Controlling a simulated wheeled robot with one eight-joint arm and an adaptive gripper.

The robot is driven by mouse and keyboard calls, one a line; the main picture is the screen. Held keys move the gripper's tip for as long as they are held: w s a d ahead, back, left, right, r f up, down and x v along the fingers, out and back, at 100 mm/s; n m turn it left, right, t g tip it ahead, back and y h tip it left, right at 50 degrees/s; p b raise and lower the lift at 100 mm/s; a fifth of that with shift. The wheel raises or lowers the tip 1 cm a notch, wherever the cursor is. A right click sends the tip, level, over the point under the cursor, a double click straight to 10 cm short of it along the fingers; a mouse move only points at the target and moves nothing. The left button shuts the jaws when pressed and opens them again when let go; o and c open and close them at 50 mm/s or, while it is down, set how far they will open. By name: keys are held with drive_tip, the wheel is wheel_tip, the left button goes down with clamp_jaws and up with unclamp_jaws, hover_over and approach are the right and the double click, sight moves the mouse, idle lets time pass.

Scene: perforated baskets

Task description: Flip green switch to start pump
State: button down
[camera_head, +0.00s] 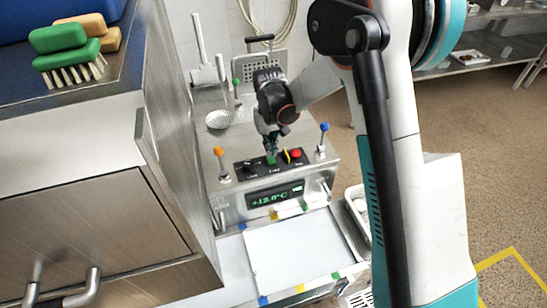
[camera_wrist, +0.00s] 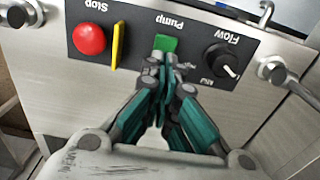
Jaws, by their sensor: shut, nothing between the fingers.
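The green switch (camera_wrist: 166,43), labelled Pump, sits on a black control panel (camera_wrist: 140,32) on the front of a metal machine. In the head view the green switch (camera_head: 271,160) is partly covered by my gripper (camera_head: 270,150). In the wrist view my gripper (camera_wrist: 162,62) is shut and empty, with its fingertips right at the lower edge of the green switch. I cannot tell whether they touch it.
A red Stop button (camera_wrist: 89,39) and a yellow divider (camera_wrist: 117,45) are beside the switch; a black Flow knob (camera_wrist: 222,61) is on its other side. Orange (camera_head: 217,151) and blue-knobbed (camera_head: 324,127) levers flank the panel. A display (camera_head: 275,194) is below. Brushes (camera_head: 66,55) lie on the left cabinet.

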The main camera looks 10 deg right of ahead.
drive_tip(key=shift+r+p, duration=1.15)
drive_tip(key=shift+r, duration=1.15)
drive_tip(key=s+d+r+t, duration=0.1)
drive_tip(key=s+d+r, duration=0.25)
drive_tip(key=r, duration=0.25)
drive_tip(key=s+d+r+m+t, duration=0.1)
drive_tip(key=s+d+r, duration=0.1)
drive_tip(key=s+r, duration=0.35)
drive_tip(key=s+d+r+t, duration=0.1)
drive_tip(key=s+d+r, duration=0.15)
drive_tip(key=r, duration=0.35)
drive_tip(key=s+d+r+t, duration=0.1)
drive_tip(key=s+d+t, duration=0.1)
drive_tip(key=s, duration=0.6)
drive_tip(key=s+d+r+m+t, duration=0.1)
drive_tip(key=s+d+t, duration=0.1)
drive_tip(key=s, duration=0.7)
drive_tip(key=shift+d+r, duration=0.25)
drive_tip(key=shift+d, duration=0.25)
drive_tip(key=shift+w, duration=0.1)
drive_tip(key=shift+a, duration=0.1)
